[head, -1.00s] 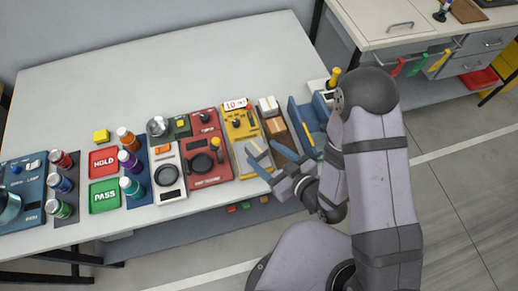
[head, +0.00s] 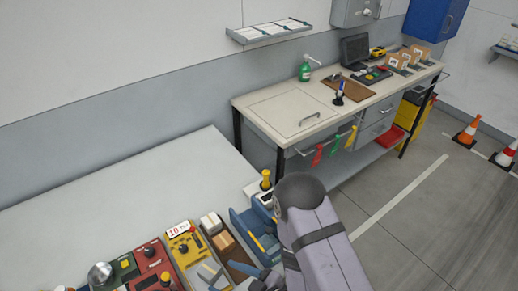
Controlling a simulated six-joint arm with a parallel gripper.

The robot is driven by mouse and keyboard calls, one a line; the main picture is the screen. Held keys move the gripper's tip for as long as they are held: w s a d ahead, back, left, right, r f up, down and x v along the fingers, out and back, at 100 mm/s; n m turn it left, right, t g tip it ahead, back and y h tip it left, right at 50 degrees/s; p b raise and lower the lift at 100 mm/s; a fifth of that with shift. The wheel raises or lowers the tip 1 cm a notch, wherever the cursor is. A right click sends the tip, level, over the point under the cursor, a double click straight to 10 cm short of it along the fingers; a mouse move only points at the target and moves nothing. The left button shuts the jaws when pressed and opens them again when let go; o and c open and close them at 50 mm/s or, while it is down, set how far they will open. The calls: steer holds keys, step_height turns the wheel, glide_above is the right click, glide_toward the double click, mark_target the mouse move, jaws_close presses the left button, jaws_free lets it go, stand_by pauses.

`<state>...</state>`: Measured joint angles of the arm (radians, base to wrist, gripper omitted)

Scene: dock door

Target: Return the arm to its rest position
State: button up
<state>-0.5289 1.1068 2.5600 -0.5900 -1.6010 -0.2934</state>
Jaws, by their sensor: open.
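My arm (head: 318,240) rises from the bottom edge of the head view, its dark rounded joint beside the right end of the near table. My gripper (head: 236,272) shows only in part at the bottom edge, low over the table's front right. Its fingers are apart, with nothing seen between them. They are near the yellow panel (head: 184,240) and a brown tray with small boxes. The rest of the gripper is cut off by the frame or hidden by the arm.
A blue holder (head: 250,234) and a yellow-topped tool (head: 266,180) stand close to my arm. A workbench (head: 290,112) with a green bottle (head: 304,70) and a monitor (head: 355,50) stands behind. Cones (head: 467,132) stand far right. The near table's back left is clear.

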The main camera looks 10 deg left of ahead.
steer(key=d+m+h+p, duration=0.1)
steer(key=m, duration=0.1)
steer(key=w+d+m+p, duration=0.1)
steer(key=d, duration=0.1)
steer(key=d+m+h+p, duration=0.1)
steer(key=d+m, duration=0.1)
steer(key=shift+w+f+m+g+h, duration=0.25)
steer(key=shift+w+m+g+h, duration=0.05)
steer(key=shift+w, duration=0.05)
steer(key=d+m, duration=0.1)
steer(key=w+d+f+h, duration=0.1)
steer(key=w+d+m+h, duration=0.1)
steer(key=d, duration=0.1)
steer(key=shift+d+f+m+p, duration=0.1)
steer(key=shift+f+m+p, duration=0.05)
steer(key=shift+m+p, duration=0.15)
steer(key=w+d+r+m+h+b, duration=0.1)
steer(key=w+d+h, duration=0.2)
steer(key=d, duration=0.3)
steer(key=w+d+r+m+h+b, duration=0.1)
steer(key=w+d+h+b, duration=0.15)
steer(key=d, duration=0.35)
steer(key=s+d+r+m+g+h+b, duration=0.2)
steer(key=s+d+r+m+g, duration=0.1)
steer(key=s+d+r, duration=0.5)
steer(key=shift+s+r+g+b, duration=0.3)
steer(key=shift+s+r+g, duration=0.5)
steer(key=shift+s, duration=0.15)
